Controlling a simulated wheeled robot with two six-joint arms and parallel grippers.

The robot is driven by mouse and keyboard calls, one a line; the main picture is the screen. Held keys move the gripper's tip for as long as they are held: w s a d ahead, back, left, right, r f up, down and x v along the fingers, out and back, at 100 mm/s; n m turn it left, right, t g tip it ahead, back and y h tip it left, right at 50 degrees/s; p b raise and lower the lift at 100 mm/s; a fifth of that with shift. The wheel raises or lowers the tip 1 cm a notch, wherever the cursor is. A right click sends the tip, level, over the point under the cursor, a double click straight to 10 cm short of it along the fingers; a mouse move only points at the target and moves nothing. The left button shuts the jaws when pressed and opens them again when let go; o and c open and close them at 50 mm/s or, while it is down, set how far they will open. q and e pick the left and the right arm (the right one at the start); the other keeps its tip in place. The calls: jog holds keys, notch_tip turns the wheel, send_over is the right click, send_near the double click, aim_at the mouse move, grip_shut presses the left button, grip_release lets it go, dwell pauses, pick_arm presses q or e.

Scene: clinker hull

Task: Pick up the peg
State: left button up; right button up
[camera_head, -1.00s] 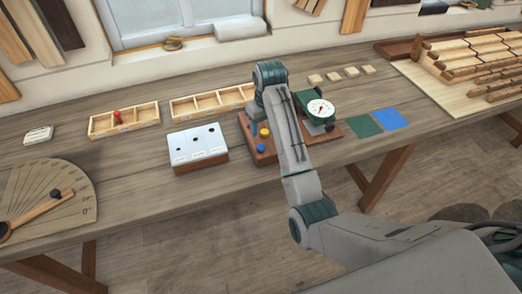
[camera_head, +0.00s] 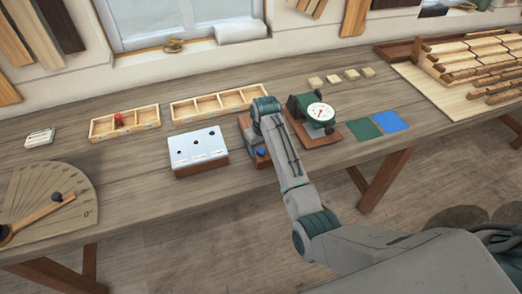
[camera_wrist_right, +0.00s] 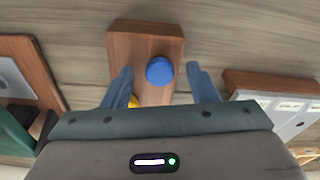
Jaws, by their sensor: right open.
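A blue round-topped peg (camera_head: 261,152) stands on a wooden block (camera_head: 264,163). In the right wrist view the blue peg (camera_wrist_right: 160,71) shows from above on the block (camera_wrist_right: 125,42), between the blue fingers. A yellow peg (camera_wrist_right: 133,101) is mostly hidden by the left finger and the gripper body. A red peg (camera_head: 118,118) stands in a tray farther left. My right gripper (camera_head: 252,136) is open above the block, with a finger on each side of the blue peg and a gap to each; its height over the peg is unclear. My left gripper is not in view.
A white-topped block with dark holes (camera_head: 197,152) stands just left. A dial gauge (camera_head: 320,112) stands close on the right. Compartment trays (camera_head: 215,104) lie behind. Green (camera_head: 364,129) and blue (camera_head: 389,121) squares lie right. The bench front left of centre is clear.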

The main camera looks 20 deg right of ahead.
aim_at(261, 149)
jog(key=c, duration=1)
jog(key=shift+c, duration=0.2)
jog(key=shift+r+b, duration=0.35)
jog(key=shift+r, duration=0.2)
notch_tip(261, 149, up, 6)
jog(key=b, duration=0.2)
jog(key=shift+r+b, duration=0.15)
jog(key=shift+b, duration=0.25)
jog(key=shift+r+p, duration=0.55)
jog(key=shift+r, duration=0.85)
